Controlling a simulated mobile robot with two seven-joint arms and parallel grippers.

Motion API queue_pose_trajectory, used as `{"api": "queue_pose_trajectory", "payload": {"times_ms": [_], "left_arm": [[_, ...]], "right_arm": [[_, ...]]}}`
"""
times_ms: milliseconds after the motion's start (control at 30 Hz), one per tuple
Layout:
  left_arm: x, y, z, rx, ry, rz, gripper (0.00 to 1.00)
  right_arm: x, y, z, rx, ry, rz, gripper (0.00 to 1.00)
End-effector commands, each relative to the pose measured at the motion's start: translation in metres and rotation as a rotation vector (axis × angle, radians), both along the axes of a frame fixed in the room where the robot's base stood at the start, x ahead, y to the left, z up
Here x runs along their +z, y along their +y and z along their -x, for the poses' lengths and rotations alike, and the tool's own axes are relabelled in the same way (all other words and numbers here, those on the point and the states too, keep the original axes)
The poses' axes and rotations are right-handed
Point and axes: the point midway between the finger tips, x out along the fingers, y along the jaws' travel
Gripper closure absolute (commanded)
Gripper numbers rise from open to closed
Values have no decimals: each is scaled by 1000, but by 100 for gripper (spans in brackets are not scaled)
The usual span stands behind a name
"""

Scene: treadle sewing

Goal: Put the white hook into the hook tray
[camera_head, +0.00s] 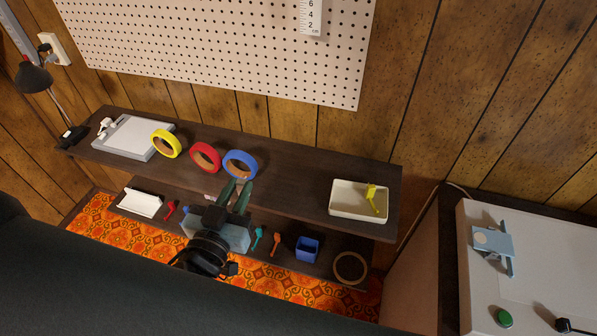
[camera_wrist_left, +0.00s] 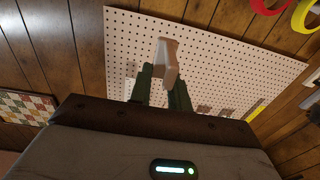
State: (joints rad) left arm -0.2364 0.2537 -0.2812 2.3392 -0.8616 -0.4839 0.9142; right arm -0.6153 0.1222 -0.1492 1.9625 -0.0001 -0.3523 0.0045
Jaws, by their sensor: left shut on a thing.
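The hook tray (camera_head: 335,208) is a shallow cream tray at the right end of the upper shelf, with a yellow hook (camera_head: 371,197) in it. My left gripper (camera_head: 236,192) has dark green fingers and is at the middle of the shelf, near the blue tape roll and well left of the tray. In the left wrist view it is shut on a pale, angled piece (camera_wrist_left: 168,58), which looks like the white hook. The fingers hide part of it, and I cannot make it out clearly in the head view. My right gripper is not in view.
Yellow (camera_head: 166,143), red (camera_head: 205,157) and blue (camera_head: 240,164) tape rolls stand on the upper shelf (camera_head: 290,185). Shelf space between the blue roll and the tray is clear. Below are red, teal (camera_head: 257,238) and orange (camera_head: 276,243) hooks and a blue cup (camera_head: 307,249).

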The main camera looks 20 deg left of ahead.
Motion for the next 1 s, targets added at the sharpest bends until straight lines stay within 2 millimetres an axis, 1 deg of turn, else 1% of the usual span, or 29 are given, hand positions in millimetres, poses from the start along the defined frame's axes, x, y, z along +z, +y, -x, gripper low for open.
{"api": "queue_pose_trajectory", "payload": {"times_ms": [67,167,267,300,400,500,633,700,800,900,1000], "left_arm": [[-6,-1,-3,0,5,0,100],[-24,-4,-15,1,11,1,100],[-50,-11,-34,-2,16,1,100],[-60,-14,-44,-4,17,0,100],[-81,-22,-69,-9,13,0,100],[-94,-30,-94,-15,9,0,100],[-103,-41,-123,-23,5,-1,100],[-105,-45,-136,-26,3,-2,100],[-104,-51,-151,-30,2,-1,100],[-103,-55,-161,-34,2,-1,100],[-101,-57,-166,-36,2,0,100]], "right_arm": [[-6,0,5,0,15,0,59],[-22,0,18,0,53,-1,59],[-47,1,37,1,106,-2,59],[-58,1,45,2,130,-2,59],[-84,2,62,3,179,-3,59],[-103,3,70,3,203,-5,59],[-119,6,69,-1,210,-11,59],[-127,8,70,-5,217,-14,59],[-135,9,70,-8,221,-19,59],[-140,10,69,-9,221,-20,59],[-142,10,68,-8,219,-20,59]]}}
